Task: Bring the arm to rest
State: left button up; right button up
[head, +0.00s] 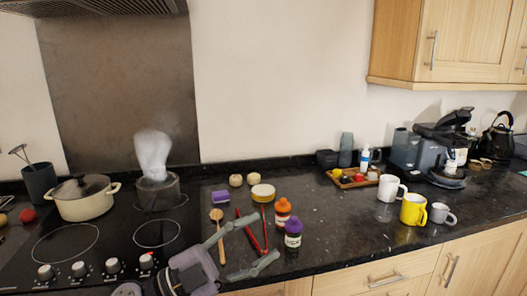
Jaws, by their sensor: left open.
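My left gripper (252,246) is at the bottom middle, over the front of the dark granite counter (345,233), just right of the hob. Its two grey fingers are spread apart. No object is clearly held between them. Red tongs (252,232) and a wooden spoon (217,236) lie at or behind the fingers; whether the gripper touches them I cannot tell. A purple-capped bottle (292,236) and an orange-capped bottle (282,213) stand upright just right of the gripper. My right gripper is not in view.
A steaming pot (158,190) and a lidded cream pot (84,198) stand on the hob (115,237). Several mugs, including a yellow mug (413,210), a wooden tray (350,182), a coffee machine (445,140) and a black kettle (497,137) are on the right.

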pick_arm(q)
jog(key=w+a+f+n+t+y, duration=0.4)
jog(key=a+f+n+t+y, duration=0.75)
jog(key=a+n+y, duration=0.55)
jog(key=s+a+f+n+g+y, duration=0.2)
jog(key=s+f+n+g+y, duration=0.3)
jog(key=f, duration=0.7)
jog(key=s+f+g+h, duration=0.1)
jog(key=s+f+g, duration=0.5)
jog(key=s, duration=0.5)
jog(key=s+f+g+h, duration=0.1)
jog(key=s+f+g, duration=0.4)
jog(key=s+f, duration=0.5)
notch_tip(320, 180, down, 24)
jog(key=s+g, duration=0.1)
jog(key=s, duration=0.1)
jog(key=s+a+f+g, duration=0.1)
jog(key=s+a+f, duration=0.2)
jog(key=s+f, duration=1.3)
jog(key=shift+s+y, duration=0.3)
jog(key=shift+s, duration=0.2)
